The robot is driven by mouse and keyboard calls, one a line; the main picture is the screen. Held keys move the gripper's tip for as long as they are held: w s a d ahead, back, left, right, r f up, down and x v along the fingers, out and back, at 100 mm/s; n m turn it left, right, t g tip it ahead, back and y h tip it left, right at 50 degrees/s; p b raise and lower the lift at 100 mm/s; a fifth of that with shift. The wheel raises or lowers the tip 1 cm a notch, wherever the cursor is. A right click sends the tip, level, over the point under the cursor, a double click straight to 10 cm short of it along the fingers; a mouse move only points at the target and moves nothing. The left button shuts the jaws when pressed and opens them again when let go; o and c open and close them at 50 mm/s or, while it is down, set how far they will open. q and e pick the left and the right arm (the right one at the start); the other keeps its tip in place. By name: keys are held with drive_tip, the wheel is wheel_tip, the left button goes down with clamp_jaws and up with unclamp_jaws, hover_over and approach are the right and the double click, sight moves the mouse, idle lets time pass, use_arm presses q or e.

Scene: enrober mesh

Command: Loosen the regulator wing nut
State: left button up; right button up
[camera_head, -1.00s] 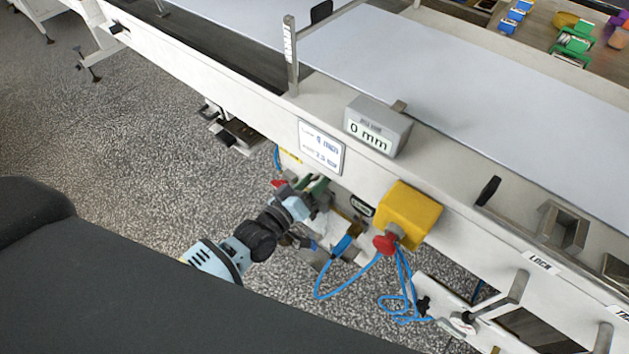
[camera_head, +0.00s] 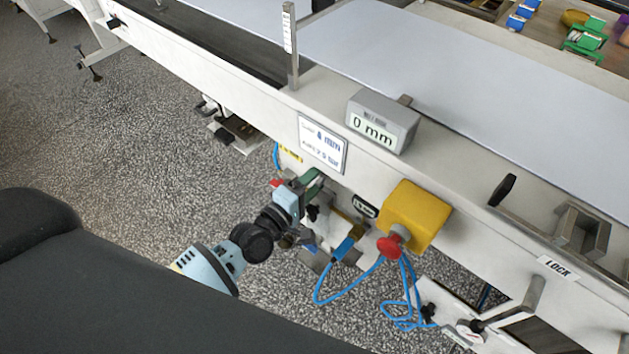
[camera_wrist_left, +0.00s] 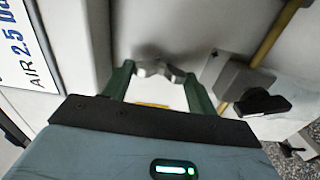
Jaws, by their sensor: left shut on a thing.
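My left gripper (camera_head: 312,180) reaches in below the front rail of the machine, under the white sign. In the left wrist view its two green fingers (camera_wrist_left: 160,75) are closed on a small pale metallic piece with angled lobes, which looks like the wing nut (camera_wrist_left: 157,69). The fingers partly cover it, and its thread and seat are hidden. In the head view the wing nut is too small and covered to make out. My right gripper is not in view.
A grey block with a black knob (camera_wrist_left: 262,103) and a brass pipe sits right of the fingers. The sign (camera_head: 322,145) is above. The yellow box with a red button (camera_head: 390,246) and blue hoses (camera_head: 322,285) are to the right. Open floor lies left.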

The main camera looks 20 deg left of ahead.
use_arm(q)
drive_tip(key=shift+n, duration=0.3)
idle(0.4)
drive_tip(key=o, duration=1)
drive_tip(key=shift+s, duration=0.15)
drive_tip(key=v, duration=0.7)
drive_tip(key=shift+s, duration=0.25)
drive_tip(key=shift+a, duration=0.1)
drive_tip(key=shift+s, duration=0.1)
